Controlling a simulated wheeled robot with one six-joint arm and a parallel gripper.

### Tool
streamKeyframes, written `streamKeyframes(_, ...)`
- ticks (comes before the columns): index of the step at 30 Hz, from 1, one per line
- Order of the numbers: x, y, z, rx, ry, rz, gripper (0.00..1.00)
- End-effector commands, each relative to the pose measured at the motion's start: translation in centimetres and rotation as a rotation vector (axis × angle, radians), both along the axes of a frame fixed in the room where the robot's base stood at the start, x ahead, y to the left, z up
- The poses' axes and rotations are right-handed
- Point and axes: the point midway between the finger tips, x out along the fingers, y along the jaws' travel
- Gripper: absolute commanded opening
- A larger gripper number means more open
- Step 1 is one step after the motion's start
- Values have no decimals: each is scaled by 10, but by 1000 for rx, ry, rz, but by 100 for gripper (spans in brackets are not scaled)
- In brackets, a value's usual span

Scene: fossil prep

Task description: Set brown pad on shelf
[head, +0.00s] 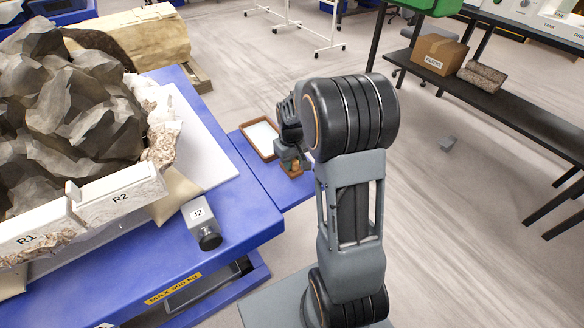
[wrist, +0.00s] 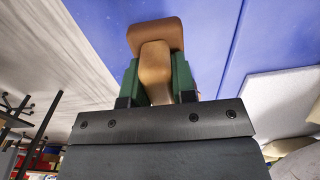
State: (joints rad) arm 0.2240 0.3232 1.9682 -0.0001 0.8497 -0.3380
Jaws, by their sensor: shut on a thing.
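My gripper (wrist: 155,82) is shut on a smooth brown piece, which looks like the brown pad (wrist: 155,35). Its narrower part is between the green fingers, and its wider end sticks out beyond them. In the head view, my gripper (head: 291,163) hangs over the blue side shelf (head: 246,160) beside the large blue table, close to a brown-rimmed tray (head: 262,155). Only a small bit of brown shows there, and I cannot tell whether the pad touches the blue surface. A black shelf (head: 515,122) stands at the right.
The black shelf bears a cardboard box (head: 432,60) and a mottled brown block (head: 482,77); its near part is bare. The blue table (head: 215,235) bears a large rock in a plaster jacket and a grey J2 device (head: 200,214).

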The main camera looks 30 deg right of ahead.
Motion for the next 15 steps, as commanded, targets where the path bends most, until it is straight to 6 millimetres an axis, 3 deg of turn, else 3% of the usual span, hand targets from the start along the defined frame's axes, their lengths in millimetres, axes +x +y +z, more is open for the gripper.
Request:
streamKeyframes(7,2,-2,-30,1,3,0,0)
streamKeyframes(15,2,-2,-33,0,-1,0,0)
